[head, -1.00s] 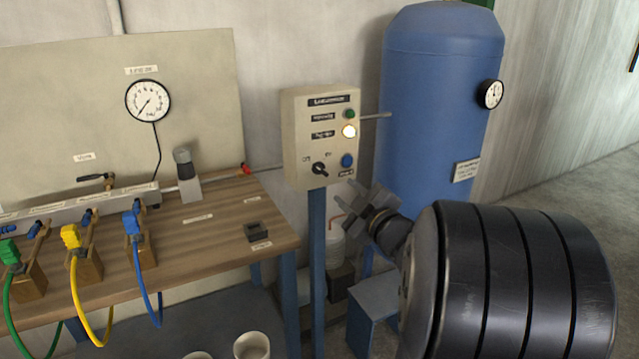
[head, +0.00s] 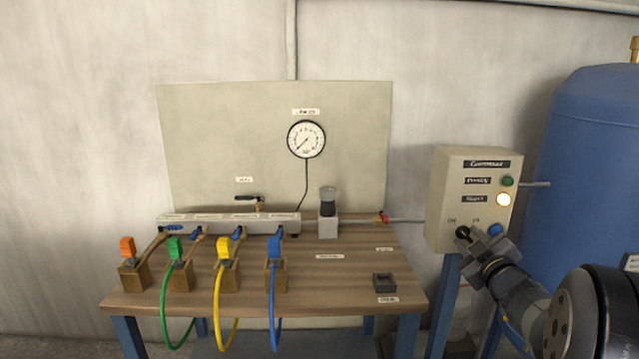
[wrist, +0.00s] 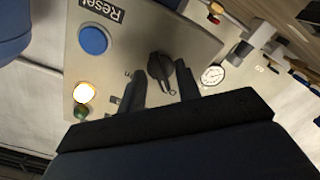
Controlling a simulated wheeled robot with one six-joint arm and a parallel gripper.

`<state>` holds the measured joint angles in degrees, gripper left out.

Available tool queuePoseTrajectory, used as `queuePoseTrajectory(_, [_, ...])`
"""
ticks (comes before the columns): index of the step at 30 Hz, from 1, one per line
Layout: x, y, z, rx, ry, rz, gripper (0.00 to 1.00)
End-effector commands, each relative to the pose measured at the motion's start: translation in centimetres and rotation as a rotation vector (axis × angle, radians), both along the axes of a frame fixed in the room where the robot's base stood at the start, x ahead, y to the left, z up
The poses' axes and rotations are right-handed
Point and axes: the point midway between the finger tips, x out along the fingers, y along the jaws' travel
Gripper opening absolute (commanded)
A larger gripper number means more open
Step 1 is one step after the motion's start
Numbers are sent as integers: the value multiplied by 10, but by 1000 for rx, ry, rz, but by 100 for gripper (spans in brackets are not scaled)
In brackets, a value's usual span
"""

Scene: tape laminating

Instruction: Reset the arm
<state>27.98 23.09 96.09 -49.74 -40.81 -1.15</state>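My gripper (head: 478,243) is in front of the lower part of the beige control box (head: 445,180). In the wrist view its two dark fingers (wrist: 160,88) are spread apart, with the black rotary knob (wrist: 160,68) showing between and beyond them. I cannot tell whether they touch the knob. The knob also shows in the head view (head: 462,232), partly covered by the gripper. The blue button (wrist: 93,40) sits beside a label reading "Reset"; it also shows in the head view (head: 495,229). A lit yellowish lamp (head: 503,199) is below the green lamp (head: 508,181).
A wooden bench (head: 330,280) stands left of the box, with several coloured hose connectors, a grey manifold (head: 190,222) and a small dark block (head: 384,283). A gauge (head: 306,139) is on the panel behind. A large blue tank (head: 585,150) stands on the right.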

Motion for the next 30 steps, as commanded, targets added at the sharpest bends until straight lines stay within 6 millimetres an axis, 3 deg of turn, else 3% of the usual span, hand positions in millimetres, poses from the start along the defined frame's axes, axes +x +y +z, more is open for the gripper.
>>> queuePoseTrajectory(12, [-3,0,-2,-53,-3,0,32])
queuePoseTrajectory(29, [-112,-5,1,-53,-2,-4,32])
queuePoseTrajectory(30, [-100,-3,-1,-52,-2,3,32])
